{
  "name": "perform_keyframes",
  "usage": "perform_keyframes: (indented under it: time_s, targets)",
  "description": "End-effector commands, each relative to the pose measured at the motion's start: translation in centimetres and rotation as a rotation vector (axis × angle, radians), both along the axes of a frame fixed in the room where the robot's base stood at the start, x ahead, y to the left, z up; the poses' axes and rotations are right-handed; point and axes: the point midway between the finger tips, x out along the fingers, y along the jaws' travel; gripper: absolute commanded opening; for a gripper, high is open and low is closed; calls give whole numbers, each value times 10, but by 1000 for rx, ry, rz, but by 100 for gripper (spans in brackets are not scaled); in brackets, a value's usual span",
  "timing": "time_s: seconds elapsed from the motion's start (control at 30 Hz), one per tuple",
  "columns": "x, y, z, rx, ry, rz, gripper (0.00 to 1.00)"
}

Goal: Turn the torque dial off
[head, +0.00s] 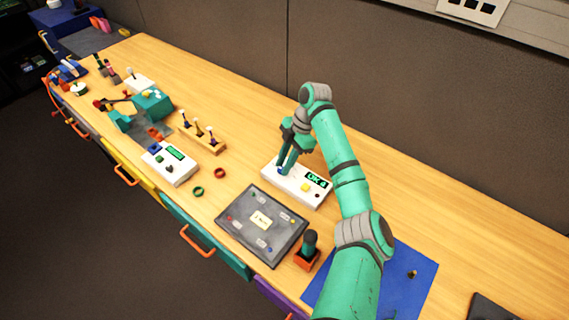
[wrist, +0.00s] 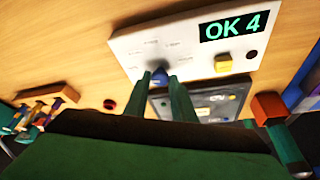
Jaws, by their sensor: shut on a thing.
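A white panel (head: 310,192) stands on the wooden table under my gripper, and it also shows in the wrist view (wrist: 190,62). Its small display (wrist: 232,26) is lit green and reads "OK 4". A blue knob (wrist: 160,80) sits on this panel, with small marks around it too blurred to read; I take it as the torque dial. My gripper (wrist: 160,76) points down at the panel and is shut on the blue knob, one finger on each side. The fingers hide part of the knob, and I cannot tell its setting.
A yellow button (wrist: 223,64) is on the same panel. A second white panel (head: 170,163) and a wooden block with levers (head: 203,135) are to the left.

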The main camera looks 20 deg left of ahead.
Motion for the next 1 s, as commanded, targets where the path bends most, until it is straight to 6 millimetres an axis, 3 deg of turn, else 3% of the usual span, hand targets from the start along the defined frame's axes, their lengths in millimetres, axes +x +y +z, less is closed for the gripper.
perform_keyframes:
  time_s: [0.57, 0.6, 0.67, 1.0]
  targets:
    - [0, 0, 0, -1, 0, 30, 1]
    - [0, 0, 0, -1, 0, 30, 30]
    - [0, 0, 0, -1, 0, 30, 42]
    - [1, -1, 2, 0, -1, 30, 42]
